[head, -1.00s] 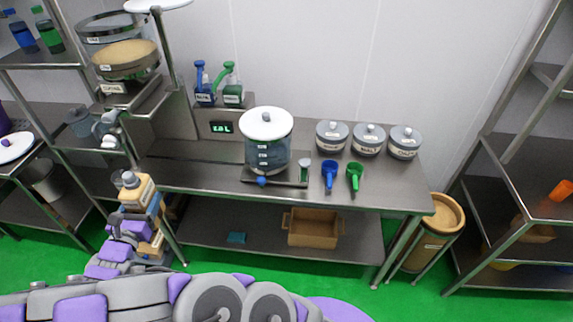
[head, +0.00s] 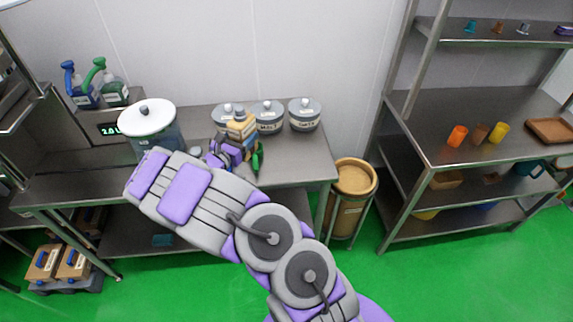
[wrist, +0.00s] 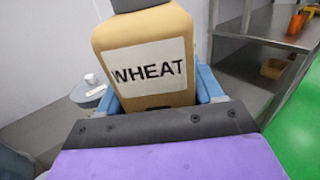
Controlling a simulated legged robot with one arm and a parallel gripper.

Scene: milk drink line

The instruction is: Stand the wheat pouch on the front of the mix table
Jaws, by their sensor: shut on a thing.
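The wheat pouch, tan with a white WHEAT label and a grey cap, fills the upper middle of the wrist view (wrist: 146,62). My gripper (wrist: 160,98) is shut on it, with blue fingers on both sides. In the head view the pouch (head: 241,128) is upright in my gripper (head: 236,145), over the right part of the steel mix table (head: 299,172). It overlaps the lidded tins behind it. I cannot tell whether its base touches the table, since my gripper hides it.
Lidded grey tins (head: 305,113) stand at the table's back right. A clear white-lidded vessel (head: 153,119) stands left. A green scoop (head: 257,159) lies near my gripper. A round bin (head: 354,179) stands right of the table, and a shelf rack (head: 480,110) beyond it.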

